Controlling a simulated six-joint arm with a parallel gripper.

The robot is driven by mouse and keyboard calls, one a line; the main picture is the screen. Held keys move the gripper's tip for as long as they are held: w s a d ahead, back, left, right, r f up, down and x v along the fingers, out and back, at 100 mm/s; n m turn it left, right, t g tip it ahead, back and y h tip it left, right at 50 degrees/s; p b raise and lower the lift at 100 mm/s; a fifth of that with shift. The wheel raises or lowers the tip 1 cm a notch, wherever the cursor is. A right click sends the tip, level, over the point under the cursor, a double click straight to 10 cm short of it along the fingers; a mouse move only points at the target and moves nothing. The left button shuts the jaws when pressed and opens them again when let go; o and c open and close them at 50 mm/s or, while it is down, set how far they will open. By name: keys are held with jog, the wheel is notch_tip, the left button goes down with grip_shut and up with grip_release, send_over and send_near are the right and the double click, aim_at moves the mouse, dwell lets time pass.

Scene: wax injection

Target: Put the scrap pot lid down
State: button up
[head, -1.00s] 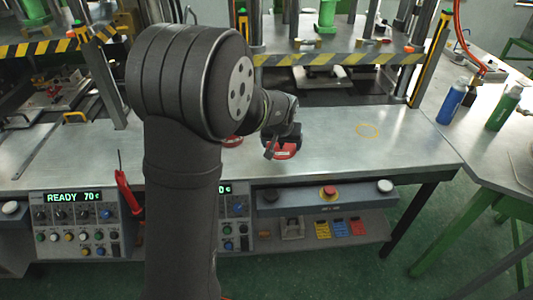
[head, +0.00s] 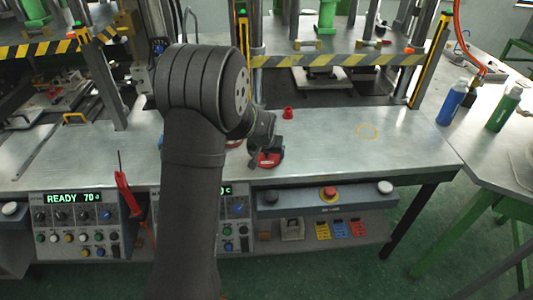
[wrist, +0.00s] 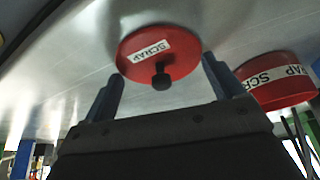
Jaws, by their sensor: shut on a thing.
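The scrap pot lid (wrist: 135,46) is a red disc with a white SCRAP label and a black knob. In the head view my arm mostly hides the pot (head: 233,144).
A small red object (head: 288,113) stands on the bench behind my gripper. A blue bottle (head: 451,103) and a green bottle (head: 503,108) stand on the right table.

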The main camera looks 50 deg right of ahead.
jog(key=shift+f, duration=0.15)
jog(key=o, duration=0.8)
jog(key=v, duration=1.2)
